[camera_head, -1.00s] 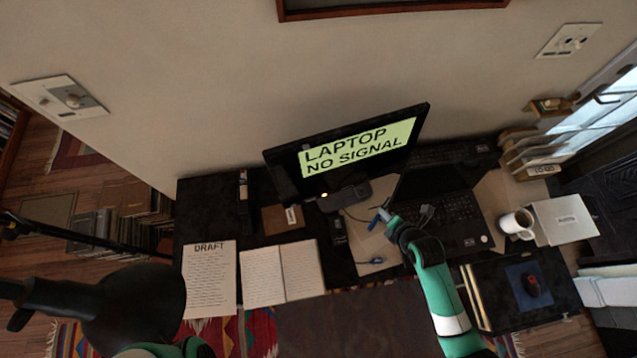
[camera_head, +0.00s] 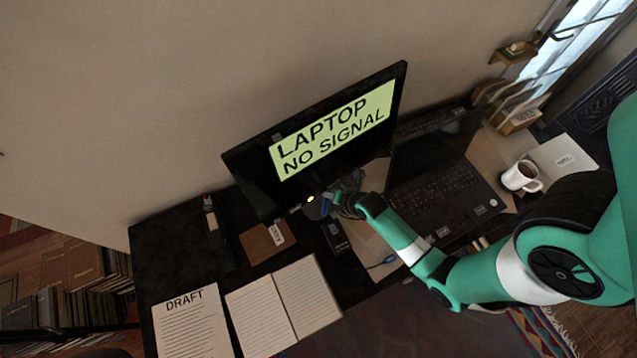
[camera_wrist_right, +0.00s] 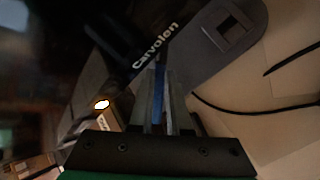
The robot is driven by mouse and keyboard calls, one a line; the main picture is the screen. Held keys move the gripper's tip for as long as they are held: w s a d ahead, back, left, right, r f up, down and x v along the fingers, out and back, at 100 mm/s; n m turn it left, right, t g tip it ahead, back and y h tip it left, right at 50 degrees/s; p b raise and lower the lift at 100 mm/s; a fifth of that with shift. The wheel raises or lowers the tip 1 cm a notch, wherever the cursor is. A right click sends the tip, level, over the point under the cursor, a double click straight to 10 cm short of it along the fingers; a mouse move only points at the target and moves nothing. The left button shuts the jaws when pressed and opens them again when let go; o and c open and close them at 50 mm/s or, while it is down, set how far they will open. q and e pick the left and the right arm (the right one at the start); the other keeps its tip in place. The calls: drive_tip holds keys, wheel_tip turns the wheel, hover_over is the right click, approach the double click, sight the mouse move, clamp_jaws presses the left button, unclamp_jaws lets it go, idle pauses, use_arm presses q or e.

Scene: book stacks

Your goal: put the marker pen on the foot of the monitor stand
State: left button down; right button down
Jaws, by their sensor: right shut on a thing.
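The marker pen is blue and slim; in the right wrist view (camera_wrist_right: 158,92) it sits between the two fingers. In the head view the blue pen (camera_head: 324,206) shows small at the tip of my right gripper (camera_head: 338,203). My right gripper is shut on the pen, at the base of the monitor. The grey foot of the monitor stand (camera_wrist_right: 205,50) lies behind and beneath the fingers in the wrist view; the gripper partly hides it in the head view. Whether the pen touches the foot I cannot tell. My left gripper is out of view.
The monitor (camera_head: 325,135) stands above the gripper, close by. An open laptop (camera_head: 440,195) and a white mug (camera_head: 521,177) are to the right. A dark phone-like object (camera_head: 336,237), an open notebook (camera_head: 284,306) and a draft sheet (camera_head: 190,322) lie to the left and in front.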

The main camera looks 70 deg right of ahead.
sight(331, 207)
drive_tip(key=shift+s+a+f, duration=0.15)
drive_tip(key=shift+a+f, duration=0.05)
drive_tip(key=shift+f+b, duration=0.6)
drive_tip(key=shift+f, duration=0.8)
drive_tip(key=shift+f, duration=0.15)
drive_tip(key=c, duration=0.9)
unclamp_jaws()
drive_tip(key=shift+a, duration=0.15)
drive_tip(key=shift+f, duration=0.1)
drive_tip(key=shift+s, duration=0.1)
